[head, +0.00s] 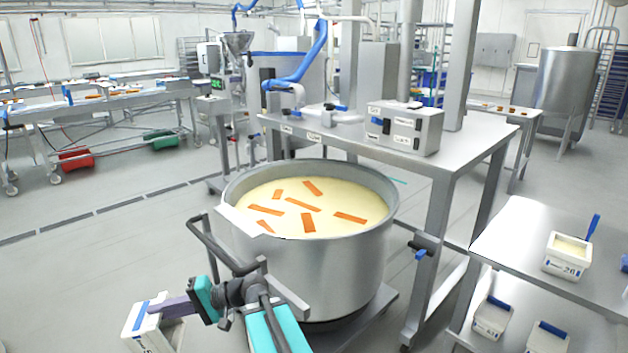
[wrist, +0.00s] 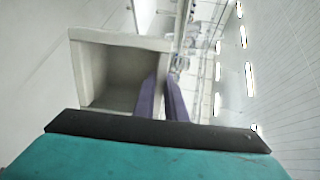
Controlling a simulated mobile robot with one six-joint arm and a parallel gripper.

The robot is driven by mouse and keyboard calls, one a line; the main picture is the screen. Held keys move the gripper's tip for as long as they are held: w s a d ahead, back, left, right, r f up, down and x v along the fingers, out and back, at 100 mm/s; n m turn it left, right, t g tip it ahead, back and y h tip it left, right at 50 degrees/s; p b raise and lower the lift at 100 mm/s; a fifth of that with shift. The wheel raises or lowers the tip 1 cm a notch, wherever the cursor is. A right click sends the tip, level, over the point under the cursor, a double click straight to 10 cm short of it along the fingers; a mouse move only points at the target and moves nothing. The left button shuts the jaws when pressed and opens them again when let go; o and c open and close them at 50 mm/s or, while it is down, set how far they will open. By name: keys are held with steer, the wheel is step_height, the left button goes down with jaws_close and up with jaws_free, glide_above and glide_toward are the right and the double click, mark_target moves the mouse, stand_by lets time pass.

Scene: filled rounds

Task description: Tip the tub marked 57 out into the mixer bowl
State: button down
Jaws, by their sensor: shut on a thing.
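My gripper (head: 168,306) is shut on a white tub (head: 142,329) with a blue strip, at the lower left of the head view. The tub's label is only partly readable; a 5 seems to show. The tub is held tilted, to the left of the mixer bowl and apart from it. In the wrist view the purple fingers (wrist: 163,88) are at the right wall of the tub (wrist: 88,75), whose visible inside looks bare and grey. The large steel mixer bowl (head: 345,268) holds pale yellow stuff with several orange strips on top.
A tub marked 26 (head: 565,266) with a blue-handled tool stands on the steel table (head: 520,235) at right. More tubs (head: 492,318) sit on its lower shelf. A steel bench (head: 460,150) with a control box (head: 405,128) stands behind the bowl.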

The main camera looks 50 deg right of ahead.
steer(key=shift+s, duration=0.35)
steer(key=shift+a, duration=0.2)
